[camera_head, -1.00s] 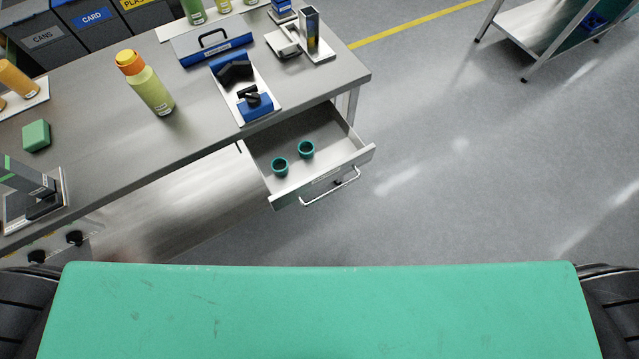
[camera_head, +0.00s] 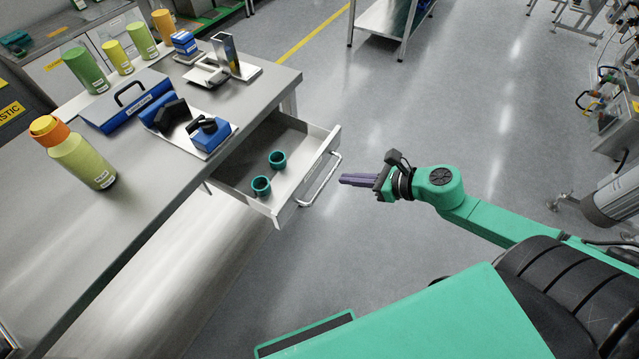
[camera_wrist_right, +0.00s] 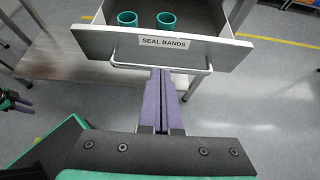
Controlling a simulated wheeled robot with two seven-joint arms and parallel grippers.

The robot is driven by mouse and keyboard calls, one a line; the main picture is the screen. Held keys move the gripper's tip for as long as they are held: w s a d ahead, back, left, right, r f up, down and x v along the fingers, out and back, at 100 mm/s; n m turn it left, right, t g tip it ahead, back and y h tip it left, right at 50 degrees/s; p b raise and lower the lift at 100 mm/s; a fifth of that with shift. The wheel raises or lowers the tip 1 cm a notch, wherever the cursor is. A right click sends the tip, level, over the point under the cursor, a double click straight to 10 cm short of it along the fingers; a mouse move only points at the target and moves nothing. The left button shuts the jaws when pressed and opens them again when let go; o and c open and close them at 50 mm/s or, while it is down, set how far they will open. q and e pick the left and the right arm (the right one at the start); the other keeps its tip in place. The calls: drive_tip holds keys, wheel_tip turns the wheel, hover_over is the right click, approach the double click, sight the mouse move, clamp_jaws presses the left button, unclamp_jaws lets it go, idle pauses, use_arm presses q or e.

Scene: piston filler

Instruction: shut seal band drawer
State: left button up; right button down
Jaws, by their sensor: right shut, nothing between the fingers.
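The seal band drawer (camera_head: 295,186) stands pulled out from under the right end of the steel bench. Its bar handle (camera_head: 322,181) runs across the front. In the right wrist view the drawer front (camera_wrist_right: 105,41) carries a "SEAL BANDS" label (camera_wrist_right: 163,42). Two teal seal bands (camera_head: 261,186) (camera_head: 277,160) sit inside it. My right gripper (camera_head: 342,179), with purple fingers, is shut and empty, just right of the handle. In the right wrist view its fingers (camera_wrist_right: 160,72) point at the drawer front near the handle; contact is unclear. My left gripper (camera_wrist_right: 24,106) shows small at the left edge.
The steel bench (camera_head: 150,215) holds a yellow-green bottle with an orange cap (camera_head: 80,155), a blue-fronted toolbox (camera_head: 130,103) and blue-and-black fixtures (camera_head: 205,134). Open floor (camera_head: 400,110) lies right of the drawer. A steel cart (camera_head: 385,20) stands beyond.

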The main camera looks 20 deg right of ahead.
sight(313, 176)
drive_tip(key=x, duration=0.7)
drive_tip(key=shift+w+a+p, duration=0.15)
drive_tip(key=shift+w+p, duration=0.15)
drive_tip(key=shift+w, duration=0.1)
drive_tip(key=shift+w+a+f, duration=0.2)
drive_tip(key=shift+a+f, duration=0.05)
drive_tip(key=shift+f, duration=0.15)
use_arm(q)
drive_tip(key=shift+w+r, duration=0.15)
drive_tip(key=shift+r, duration=0.05)
